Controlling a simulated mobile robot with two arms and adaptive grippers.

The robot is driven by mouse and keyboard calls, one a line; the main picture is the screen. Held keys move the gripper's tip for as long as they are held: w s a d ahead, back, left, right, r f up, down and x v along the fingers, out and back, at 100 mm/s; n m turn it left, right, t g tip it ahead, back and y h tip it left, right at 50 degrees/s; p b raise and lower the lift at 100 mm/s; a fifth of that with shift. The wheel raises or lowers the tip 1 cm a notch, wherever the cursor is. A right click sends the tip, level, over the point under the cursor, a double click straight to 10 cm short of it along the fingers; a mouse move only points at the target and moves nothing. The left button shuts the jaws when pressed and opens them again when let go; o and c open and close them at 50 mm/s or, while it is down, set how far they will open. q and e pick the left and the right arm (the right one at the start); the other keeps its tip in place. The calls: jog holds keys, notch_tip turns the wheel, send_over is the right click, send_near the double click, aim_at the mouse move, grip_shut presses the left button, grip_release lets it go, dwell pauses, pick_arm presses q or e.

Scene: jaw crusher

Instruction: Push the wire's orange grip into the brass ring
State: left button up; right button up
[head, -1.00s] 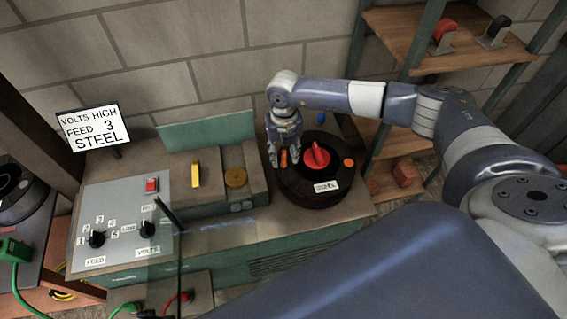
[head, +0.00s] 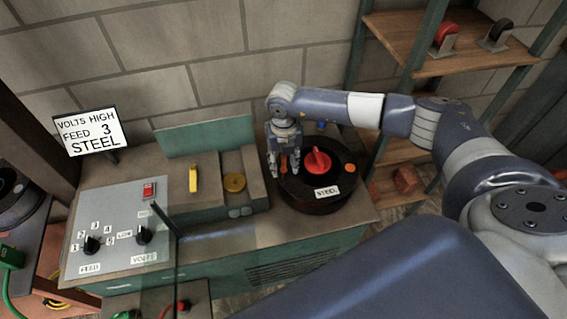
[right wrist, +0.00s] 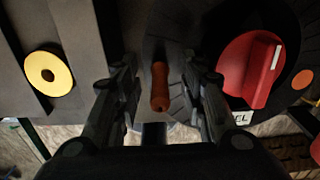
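The wire's orange grip (right wrist: 160,87) stands up between the fingers of my right gripper (right wrist: 158,98) in the right wrist view, with a dark gap on each side. That gripper is open, pointing down, and its fingers straddle the grip without visibly closing on it. In the head view the right gripper (head: 283,172) is over the left part of the black spool, with the orange grip (head: 284,163) partly hidden between the fingers. The brass ring (head: 235,182) lies on the machine top to the left; its dark centre hole shows in the right wrist view (right wrist: 49,73). My left gripper is out of view.
The black spool (head: 318,202) carries a red knob (head: 318,160) close right of the fingers and a STEEL label. A grey panel (head: 118,225) with dials and a red switch is further left. A sign (head: 92,129) stands behind.

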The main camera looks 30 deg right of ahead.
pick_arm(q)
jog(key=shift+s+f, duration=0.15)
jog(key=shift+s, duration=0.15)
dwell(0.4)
pick_arm(e)
grip_shut()
